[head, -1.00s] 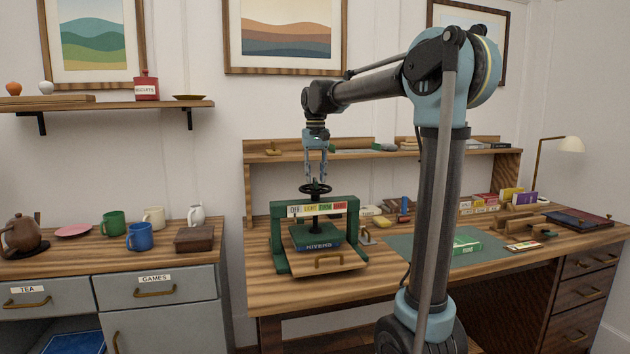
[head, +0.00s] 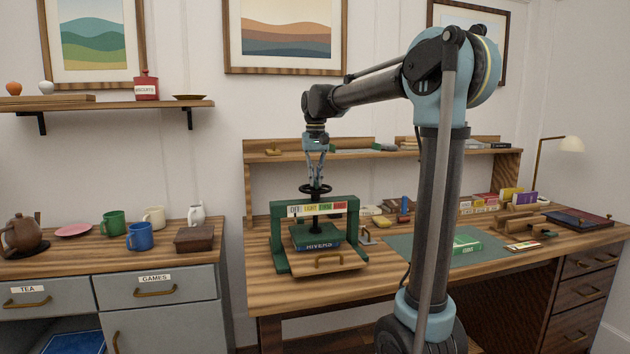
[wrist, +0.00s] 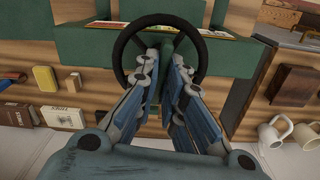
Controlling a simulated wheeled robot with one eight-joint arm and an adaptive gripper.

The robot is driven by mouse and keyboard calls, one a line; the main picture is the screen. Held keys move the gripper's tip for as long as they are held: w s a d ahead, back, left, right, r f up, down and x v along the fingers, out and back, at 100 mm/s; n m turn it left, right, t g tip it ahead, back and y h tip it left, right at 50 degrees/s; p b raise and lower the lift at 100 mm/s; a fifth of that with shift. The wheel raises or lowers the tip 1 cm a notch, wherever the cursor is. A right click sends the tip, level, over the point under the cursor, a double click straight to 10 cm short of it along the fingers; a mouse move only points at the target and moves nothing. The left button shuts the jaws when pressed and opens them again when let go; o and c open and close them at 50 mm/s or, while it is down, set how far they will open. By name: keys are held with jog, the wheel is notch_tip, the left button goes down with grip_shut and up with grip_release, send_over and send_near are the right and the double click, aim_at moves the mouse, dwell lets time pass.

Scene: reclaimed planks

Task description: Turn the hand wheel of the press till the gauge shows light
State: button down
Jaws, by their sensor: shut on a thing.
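The green press (head: 279,236) stands on the bench. A blue book marked RIVERS (head: 318,246) lies in it. Its black hand wheel (head: 316,189) sits on top, and the wrist view shows the wheel's rim (wrist: 118,62) from above. My gripper (head: 316,179) points straight down over the wheel; in the wrist view its fingers (wrist: 166,62) are inside the rim, closed on the wheel's middle. The gauge (head: 317,209) is a coloured strip across the front of the press, with OFF at left, then light, firm and a red end. Its pointer is too small to read.
A raised shelf (head: 400,154) runs behind the press. A green mat (head: 400,246) with a green book (head: 467,243) lies to the right. Mugs and a brown box (head: 195,239) stand on the left cabinet. The bench left of the press is clear.

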aim_at(316, 179)
jog(key=m, duration=0.4)
jog(key=shift+m, duration=1.7)
jog(key=c, duration=1.7)
grip_release()
notch_tip(316, 179, up, 12)
